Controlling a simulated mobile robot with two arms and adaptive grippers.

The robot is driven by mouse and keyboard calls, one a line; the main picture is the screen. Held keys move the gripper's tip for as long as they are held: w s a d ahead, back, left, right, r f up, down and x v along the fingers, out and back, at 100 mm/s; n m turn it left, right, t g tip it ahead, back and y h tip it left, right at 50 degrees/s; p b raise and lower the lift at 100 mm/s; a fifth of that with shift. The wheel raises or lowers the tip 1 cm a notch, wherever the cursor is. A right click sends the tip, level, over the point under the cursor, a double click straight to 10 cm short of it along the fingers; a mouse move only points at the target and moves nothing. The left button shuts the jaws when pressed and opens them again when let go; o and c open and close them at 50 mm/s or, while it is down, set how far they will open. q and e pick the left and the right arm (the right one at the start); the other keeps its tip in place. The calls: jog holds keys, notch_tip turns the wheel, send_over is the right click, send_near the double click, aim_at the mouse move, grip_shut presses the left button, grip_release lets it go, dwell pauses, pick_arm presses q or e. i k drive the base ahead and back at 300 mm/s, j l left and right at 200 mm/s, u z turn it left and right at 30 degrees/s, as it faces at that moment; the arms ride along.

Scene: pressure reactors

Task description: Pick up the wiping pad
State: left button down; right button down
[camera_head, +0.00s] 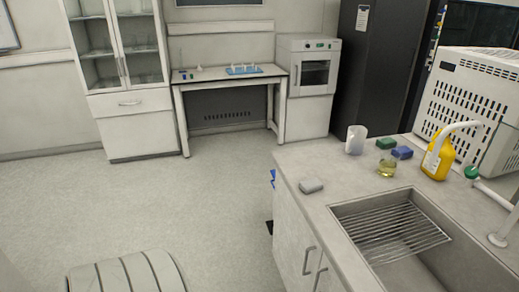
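A small light-grey block (311,185), which looks like the wiping pad, lies flat on the counter (300,158) near its left edge, beside the sink. A green block (386,143) and a blue block (402,153) lie farther back on the same counter; they look like sponges or pads too. Neither my left nor my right gripper is in view. Nothing is touching the grey block.
The sink (341,214) with a wire rack (396,229) is right of the grey block. A white cup (355,139), a small flask of yellowish liquid (387,167) and a yellow bottle (437,157) stand behind. Floor left of the counter is open.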

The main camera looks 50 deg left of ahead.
aim_at(310, 186)
jog(key=u, duration=1.3)
jog(key=z, duration=1.8)
jog(key=u, duration=1.8)
jog(key=i+j+z, duration=0.1)
jog(key=z, duration=0.5)
jog(key=i+j+z, duration=0.15)
jog(key=j, duration=0.15)
jog(key=i+j+z, duration=0.2)
jog(key=j, duration=0.15)
jog(key=i+j+z, duration=0.15)
jog(key=j, duration=0.25)
jog(key=j+z, duration=0.15)
jog(key=j, duration=0.2)
jog(key=i+j+z, duration=0.15)
jog(key=j, duration=0.25)
